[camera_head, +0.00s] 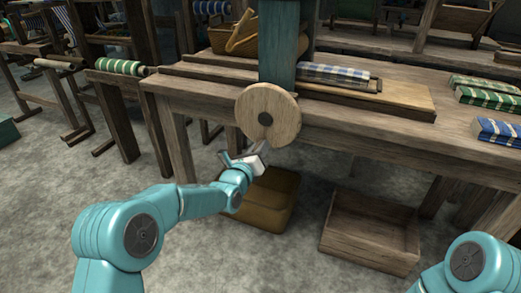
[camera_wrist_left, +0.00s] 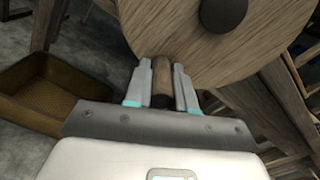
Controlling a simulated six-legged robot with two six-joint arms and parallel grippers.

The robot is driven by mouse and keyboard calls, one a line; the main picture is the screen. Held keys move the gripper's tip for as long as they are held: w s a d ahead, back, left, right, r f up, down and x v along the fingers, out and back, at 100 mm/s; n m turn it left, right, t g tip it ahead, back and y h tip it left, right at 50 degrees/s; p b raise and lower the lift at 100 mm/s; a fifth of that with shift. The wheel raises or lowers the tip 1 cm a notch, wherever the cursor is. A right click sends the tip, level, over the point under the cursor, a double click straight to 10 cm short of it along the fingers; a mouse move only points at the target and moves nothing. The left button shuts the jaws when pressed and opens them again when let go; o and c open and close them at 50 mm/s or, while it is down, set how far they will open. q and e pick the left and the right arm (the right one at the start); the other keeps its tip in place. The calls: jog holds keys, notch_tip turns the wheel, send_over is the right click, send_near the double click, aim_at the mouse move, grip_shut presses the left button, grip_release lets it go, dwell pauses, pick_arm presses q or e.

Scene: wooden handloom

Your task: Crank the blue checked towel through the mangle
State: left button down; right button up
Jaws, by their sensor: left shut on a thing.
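The mangle's round wooden crank wheel (camera_head: 268,113) stands at the table's front edge, before a teal post (camera_head: 279,45). My left gripper (camera_head: 262,150) is at the wheel's lower rim, shut on the wooden crank handle (camera_wrist_left: 161,84). In the left wrist view the two fingers (camera_wrist_left: 162,70) sit on both sides of this handle, under the wheel (camera_wrist_left: 185,32). A blue and white checked towel (camera_head: 335,73) lies flat on the wooden board just right of the post; the post hides its left end. My right gripper is out of view.
Folded green checked cloths (camera_head: 487,95) and a folded blue checked cloth (camera_head: 498,131) lie at the table's right end. Below are a yellowish-brown bin (camera_head: 285,205), also in the wrist view (camera_wrist_left: 38,90), and a wooden crate (camera_head: 370,235). A basket (camera_head: 232,38) stands behind the board.

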pick_arm(q)
jog(key=shift+w+a+r, duration=0.1)
jog(key=shift+a+r, duration=0.05)
jog(key=shift+r, duration=0.05)
jog(key=c, duration=1)
grip_release()
jog(key=shift+f, duration=0.2)
jog(key=shift+o, duration=0.2)
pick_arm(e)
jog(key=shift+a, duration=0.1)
pick_arm(q)
jog(key=shift+s, duration=0.35)
jog(key=p+v, duration=0.2)
jog(key=v, duration=1.3)
jog(key=shift+s+p, duration=0.3)
jog(key=shift+p, duration=0.1)
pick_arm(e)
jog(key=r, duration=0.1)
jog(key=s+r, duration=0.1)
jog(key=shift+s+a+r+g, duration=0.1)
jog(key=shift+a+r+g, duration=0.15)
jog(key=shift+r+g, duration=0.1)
pick_arm(q)
jog(key=shift+a+r, duration=0.1)
jog(key=shift+a, duration=0.1)
